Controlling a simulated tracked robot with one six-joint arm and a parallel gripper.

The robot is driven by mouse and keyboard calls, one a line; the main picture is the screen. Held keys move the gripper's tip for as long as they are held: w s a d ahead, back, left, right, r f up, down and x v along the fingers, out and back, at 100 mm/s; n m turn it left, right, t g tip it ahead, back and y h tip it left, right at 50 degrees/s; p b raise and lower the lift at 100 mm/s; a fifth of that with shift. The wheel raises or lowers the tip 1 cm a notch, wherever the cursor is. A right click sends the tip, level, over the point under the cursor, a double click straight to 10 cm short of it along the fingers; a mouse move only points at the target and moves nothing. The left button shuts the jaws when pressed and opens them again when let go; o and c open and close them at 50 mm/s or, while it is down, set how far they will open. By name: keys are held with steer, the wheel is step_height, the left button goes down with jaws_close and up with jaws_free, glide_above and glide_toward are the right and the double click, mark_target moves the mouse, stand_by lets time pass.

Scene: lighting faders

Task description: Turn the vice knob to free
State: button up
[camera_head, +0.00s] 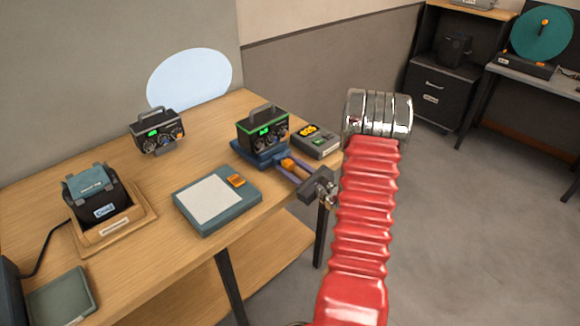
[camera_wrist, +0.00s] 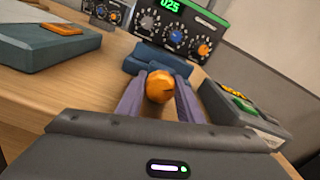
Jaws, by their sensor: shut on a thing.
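The blue vice (camera_head: 255,156) stands near the table's right edge and holds a dark box with a green display (camera_head: 263,128). Its round orange knob (camera_head: 287,164) faces the front right. In the wrist view the knob (camera_wrist: 159,86) sits between the two purple fingers of my gripper (camera_wrist: 160,90), which are shut on it. In the head view my gripper (camera_head: 289,165) reaches in from the right over the table edge. The vice body (camera_wrist: 158,61) shows just behind the knob. A marking on the vice or knob cannot be read.
A teal pad with a white plate (camera_head: 218,200) lies to the left front. Another dark box (camera_head: 158,131) stands farther back.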

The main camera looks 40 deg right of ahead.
steer(key=shift+n, duration=0.6)
steer(key=o, duration=1.1)
steer(key=shift+c, duration=0.2)
steer(key=shift+s+a+f, duration=0.1)
steer(key=shift+s, duration=0.05)
